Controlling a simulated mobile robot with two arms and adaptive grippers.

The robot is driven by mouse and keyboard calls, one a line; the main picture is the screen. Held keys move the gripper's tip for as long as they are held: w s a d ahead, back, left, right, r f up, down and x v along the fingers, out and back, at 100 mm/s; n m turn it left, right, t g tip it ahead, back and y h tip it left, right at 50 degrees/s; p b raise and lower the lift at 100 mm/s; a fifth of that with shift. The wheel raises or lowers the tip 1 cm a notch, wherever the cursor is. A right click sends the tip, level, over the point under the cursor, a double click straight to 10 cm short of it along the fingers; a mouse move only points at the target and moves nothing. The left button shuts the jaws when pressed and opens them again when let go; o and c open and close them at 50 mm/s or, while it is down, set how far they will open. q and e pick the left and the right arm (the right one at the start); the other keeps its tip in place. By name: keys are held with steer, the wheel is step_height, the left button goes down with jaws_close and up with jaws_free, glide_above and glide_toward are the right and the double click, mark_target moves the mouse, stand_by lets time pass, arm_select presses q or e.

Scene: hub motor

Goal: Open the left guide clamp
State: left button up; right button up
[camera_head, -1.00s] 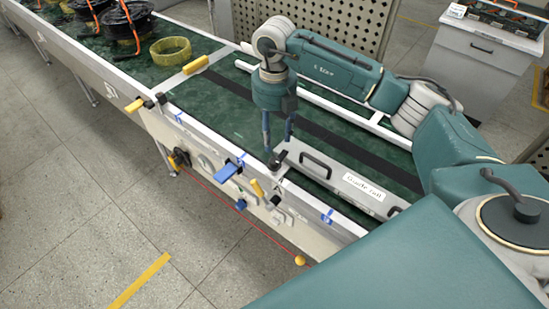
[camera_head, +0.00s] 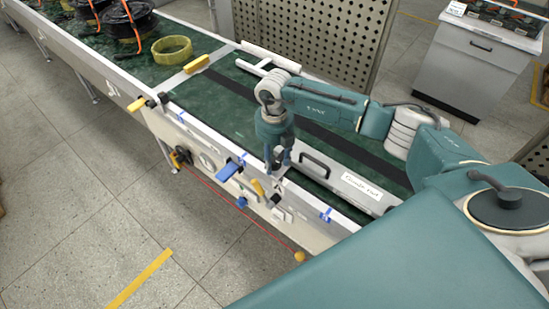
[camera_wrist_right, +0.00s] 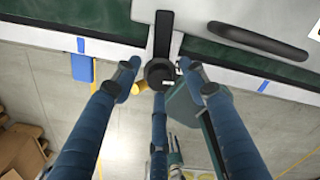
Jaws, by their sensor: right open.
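A dark clamp (camera_head: 280,155) with a round knob sits at the left end of the grey guide rail (camera_head: 338,176), on the conveyor's near edge. In the right wrist view the clamp's black lever (camera_wrist_right: 163,32) points up the picture, with the round knob (camera_wrist_right: 160,73) at its lower end. My right gripper (camera_head: 277,167) is lowered over the clamp. Its blue fingers are open, one on each side of the knob, in the right wrist view (camera_wrist_right: 159,77). I cannot tell whether they touch it. My left gripper is not in view.
The green conveyor (camera_head: 215,98) runs to the back left, with a yellow ring (camera_head: 171,50) and black hubs (camera_head: 128,22) on it. A blue lever (camera_head: 230,168) and a yellow handle (camera_head: 258,187) stick out from the near side. A grey cabinet (camera_head: 478,70) stands at the back right.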

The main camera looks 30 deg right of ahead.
jaws_close()
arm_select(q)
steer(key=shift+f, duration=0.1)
